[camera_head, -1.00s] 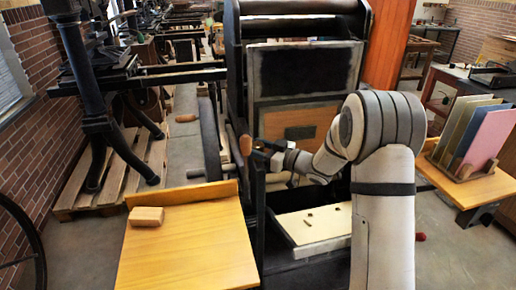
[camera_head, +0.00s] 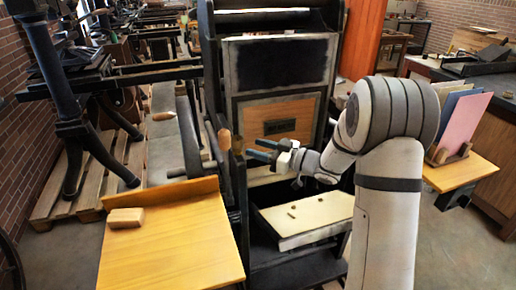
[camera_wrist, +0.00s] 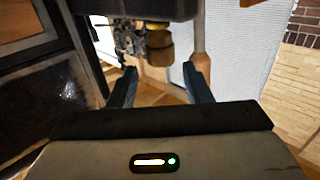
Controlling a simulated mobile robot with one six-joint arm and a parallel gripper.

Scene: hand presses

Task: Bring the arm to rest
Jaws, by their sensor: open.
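My gripper (camera_head: 254,149) is open and empty, held out to the left at the end of my bent grey-white arm, in front of the black press. Its two dark fingers stand apart in the wrist view (camera_wrist: 160,72), with nothing between them. An upright wooden handle (camera_head: 224,140) on the press is just left of the fingertips, with a small gap in the head view. A wooden handle also shows beyond the right finger in the wrist view (camera_wrist: 200,62); it is partly hidden by that finger.
A wooden side board (camera_head: 165,245) with a small wooden block (camera_head: 125,217) is at front left. A pale bed (camera_head: 310,218) with small dark pieces lies below my gripper. A rack of coloured boards (camera_head: 465,125) stands on a shelf (camera_head: 470,174) at right.

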